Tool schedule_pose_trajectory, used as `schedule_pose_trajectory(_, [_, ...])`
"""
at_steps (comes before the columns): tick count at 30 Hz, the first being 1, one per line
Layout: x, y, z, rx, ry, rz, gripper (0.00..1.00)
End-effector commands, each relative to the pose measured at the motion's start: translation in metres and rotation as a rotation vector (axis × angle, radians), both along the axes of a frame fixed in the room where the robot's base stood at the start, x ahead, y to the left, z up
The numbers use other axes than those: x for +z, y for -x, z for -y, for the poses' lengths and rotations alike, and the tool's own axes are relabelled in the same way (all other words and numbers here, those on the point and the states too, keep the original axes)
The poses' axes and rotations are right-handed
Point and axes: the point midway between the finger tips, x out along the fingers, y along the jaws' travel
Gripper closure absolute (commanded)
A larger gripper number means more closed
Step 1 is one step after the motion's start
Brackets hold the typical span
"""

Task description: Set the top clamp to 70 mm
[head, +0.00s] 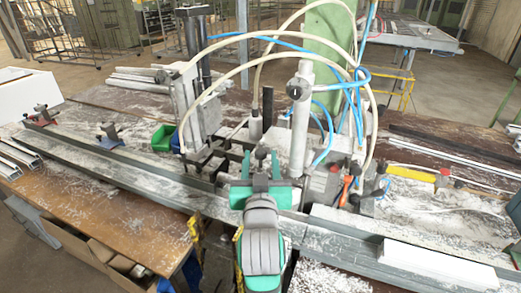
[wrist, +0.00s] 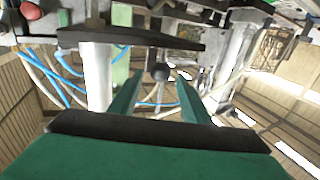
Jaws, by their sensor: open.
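My gripper (head: 261,164) is in the middle of the bench in the head view. Its two green fingers are apart, and they also show in the wrist view (wrist: 160,86). A dark round knob (wrist: 160,72) appears between the fingertips there; a dark knob (head: 261,153) also shows at the fingers in the head view. I cannot tell whether the fingers touch it. A pale upright clamp cylinder (head: 301,125) with a dark round knob (head: 294,90) stands just behind and right. I cannot tell which part is the top clamp, and no millimetre scale is readable.
A long grey profile rail (head: 110,163) crosses the wooden bench. A tall grey machine column (head: 190,110) stands behind left, with a green bin (head: 163,138). Blue and cream hoses arch over the clamps. White profiles (head: 425,262) lie at the front right.

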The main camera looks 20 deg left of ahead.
Motion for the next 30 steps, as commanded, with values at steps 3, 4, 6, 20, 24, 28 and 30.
schedule_pose_trajectory(3, [0.000,0.016,0.008,-0.001,-0.001,0.000,0.57])
schedule_pose_trajectory(4, [0.000,0.019,0.009,-0.001,0.000,0.001,0.57])
schedule_pose_trajectory(6, [0.000,0.024,0.011,0.000,-0.001,0.002,0.57])
schedule_pose_trajectory(20, [0.000,0.030,0.013,0.001,0.000,0.001,0.57])
schedule_pose_trajectory(24, [0.000,0.029,0.013,0.000,0.000,0.001,0.57])
schedule_pose_trajectory(28, [0.000,0.029,0.014,0.000,0.000,0.001,0.57])
schedule_pose_trajectory(30, [0.000,0.029,0.014,0.000,0.000,0.001,0.57])
